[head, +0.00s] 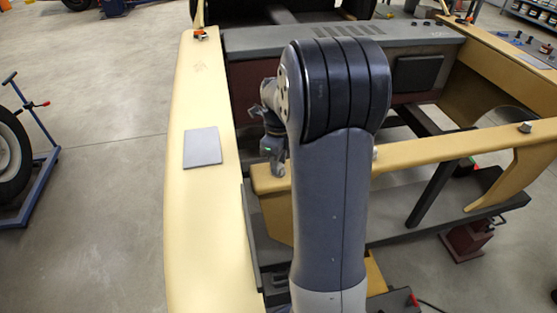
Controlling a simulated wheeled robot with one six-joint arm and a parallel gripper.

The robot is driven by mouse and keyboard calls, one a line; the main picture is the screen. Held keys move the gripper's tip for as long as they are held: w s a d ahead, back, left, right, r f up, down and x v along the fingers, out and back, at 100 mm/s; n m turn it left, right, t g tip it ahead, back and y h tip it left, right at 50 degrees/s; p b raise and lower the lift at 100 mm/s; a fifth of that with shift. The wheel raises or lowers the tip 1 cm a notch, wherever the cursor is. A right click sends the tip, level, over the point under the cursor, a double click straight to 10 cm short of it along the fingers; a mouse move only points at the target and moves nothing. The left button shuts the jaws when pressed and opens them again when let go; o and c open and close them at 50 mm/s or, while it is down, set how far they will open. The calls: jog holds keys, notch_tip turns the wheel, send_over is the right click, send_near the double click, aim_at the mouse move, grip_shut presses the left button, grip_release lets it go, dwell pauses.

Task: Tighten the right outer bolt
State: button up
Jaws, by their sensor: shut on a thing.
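A tan cross beam (438,152) runs across the bare body shell, from beside the left sill to the right side. A bolt head (525,127) stands on it near the right. Another small bolt head (375,152) shows just right of my arm. My gripper (277,170) points down at the left end of the beam, its fingertips at the beam's top face. It is shut on what looks like a bolt there, mostly hidden by the fingers. My arm covers the beam's middle part.
A long tan sill (190,240) with a grey flat plate (202,147) lies left of my arm. A dark grey panel (430,37) spans the back. A wheel on a blue stand (30,150) is far left. The floor between is clear.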

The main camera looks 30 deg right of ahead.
jog(key=shift+w+r+m, duration=0.15)
jog(key=shift+r+m, duration=0.05)
jog(key=shift+m, duration=0.6)
jog(key=o, duration=1)
jog(key=shift+f, duration=0.15)
notch_tip(320, 180, up, 11)
jog(key=shift+f+b, duration=0.1)
jog(key=shift+b, duration=0.5)
